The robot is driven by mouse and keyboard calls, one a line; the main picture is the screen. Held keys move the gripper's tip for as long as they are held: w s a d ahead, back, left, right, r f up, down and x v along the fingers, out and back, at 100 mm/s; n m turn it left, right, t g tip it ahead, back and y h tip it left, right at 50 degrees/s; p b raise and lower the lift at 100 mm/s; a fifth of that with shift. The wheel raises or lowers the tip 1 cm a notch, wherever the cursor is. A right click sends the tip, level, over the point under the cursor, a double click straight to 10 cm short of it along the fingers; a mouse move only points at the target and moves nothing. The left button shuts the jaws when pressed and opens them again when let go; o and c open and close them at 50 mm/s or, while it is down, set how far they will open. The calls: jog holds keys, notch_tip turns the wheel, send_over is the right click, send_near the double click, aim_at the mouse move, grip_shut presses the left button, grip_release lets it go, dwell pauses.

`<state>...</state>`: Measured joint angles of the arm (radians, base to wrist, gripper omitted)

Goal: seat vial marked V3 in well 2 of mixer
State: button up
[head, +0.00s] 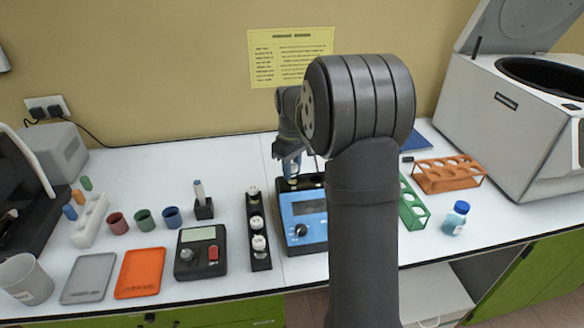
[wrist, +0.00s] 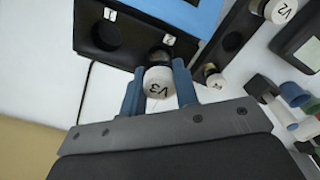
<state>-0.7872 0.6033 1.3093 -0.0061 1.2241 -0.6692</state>
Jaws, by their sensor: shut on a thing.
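The vial marked V3 (wrist: 158,90) has a white cap and is gripped between the blue fingers of my gripper (wrist: 158,84). In the head view, my gripper (head: 291,163) is over the back of the blue mixer (head: 305,218). In the wrist view, the mixer's black block (wrist: 88,42) has well 1 (wrist: 108,34), which looks empty, and well 2 (wrist: 158,57), marked by a "2" label. The V3 cap overlaps the near edge of well 2. Whether the vial's lower end is inside the well is hidden by its cap and the fingers.
A black vial rack (head: 261,263) with white-capped vials stands left of the mixer. A V2 vial (wrist: 279,10) shows there in the wrist view. A green rack (head: 410,205), orange rack (head: 447,178) and blue-capped bottle (head: 455,218) stand right. My arm hides part of the table.

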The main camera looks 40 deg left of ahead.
jog(key=shift+f, duration=0.5)
dwell(0.3)
jog(key=o, duration=1.4)
jog(key=shift+r, duration=0.1)
jog(key=shift+r, duration=3.4)
jog(key=shift+f, duration=3.5)
